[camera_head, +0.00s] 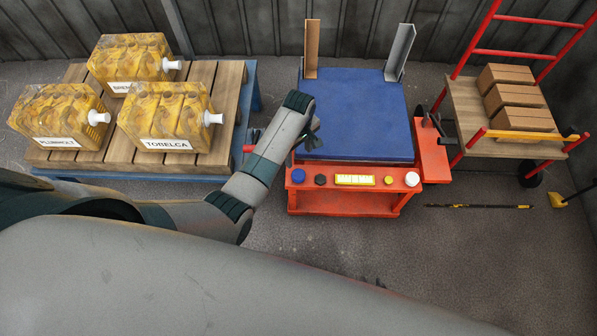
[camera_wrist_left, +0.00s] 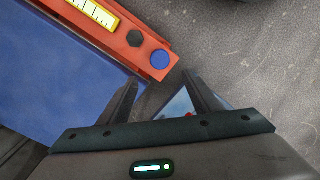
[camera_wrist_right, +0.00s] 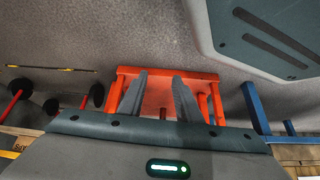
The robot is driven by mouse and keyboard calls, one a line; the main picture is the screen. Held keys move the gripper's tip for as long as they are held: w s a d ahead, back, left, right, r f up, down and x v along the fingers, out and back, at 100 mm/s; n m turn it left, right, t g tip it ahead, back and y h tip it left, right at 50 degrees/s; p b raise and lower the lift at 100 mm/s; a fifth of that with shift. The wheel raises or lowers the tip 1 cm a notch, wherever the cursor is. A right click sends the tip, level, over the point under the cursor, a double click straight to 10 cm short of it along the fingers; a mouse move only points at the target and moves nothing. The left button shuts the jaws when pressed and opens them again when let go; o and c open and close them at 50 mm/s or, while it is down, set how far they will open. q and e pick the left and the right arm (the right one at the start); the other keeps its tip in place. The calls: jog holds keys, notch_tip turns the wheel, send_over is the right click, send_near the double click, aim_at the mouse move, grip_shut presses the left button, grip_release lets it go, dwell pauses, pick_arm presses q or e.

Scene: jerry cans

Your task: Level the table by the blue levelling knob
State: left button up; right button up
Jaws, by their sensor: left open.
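The orange table (camera_head: 345,205) has a blue top (camera_head: 355,120). On its front edge are the blue levelling knob (camera_head: 298,175), a black knob (camera_head: 320,180), a yellow level gauge (camera_head: 355,180), a small yellow knob (camera_head: 388,180) and a white knob (camera_head: 412,179). My left gripper (camera_head: 308,138) is above the table's left edge, behind the blue knob in the picture. In the left wrist view the blue knob (camera_wrist_left: 159,60) lies just beyond the open, empty fingers (camera_wrist_left: 160,84). My right gripper (camera_wrist_right: 158,80) is open and empty, with the orange frame beyond it; the head view does not show it.
A wooden pallet (camera_head: 215,95) with yellow jerry cans (camera_head: 165,115) stands left of the table. A brown upright (camera_head: 312,48) and a grey upright (camera_head: 400,52) rise at the table's back. A red trolley (camera_head: 495,90) with boxes stands right. Floor in front is clear.

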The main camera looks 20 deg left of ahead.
aim_at(299, 174)
pick_arm(q)
notch_tip(299, 174, down, 13)
jog(key=b, duration=0.3)
jog(key=shift+r, duration=0.15)
jog(key=shift+f, duration=0.5)
pick_arm(e)
jog(key=shift+s+d+f+g+h, duration=0.25)
jog(key=shift+s+d+f+g, duration=0.35)
jog(key=shift+d, duration=0.2)
jog(key=shift+s+d+f+g+h, duration=0.25)
jog(key=shift+s+d+f+g, duration=0.2)
jog(key=shift+s+d+g, duration=0.25)
jog(key=shift+d, duration=0.1)
pick_arm(q)
jog(key=c, duration=1)
jog(key=shift+c, duration=0.2)
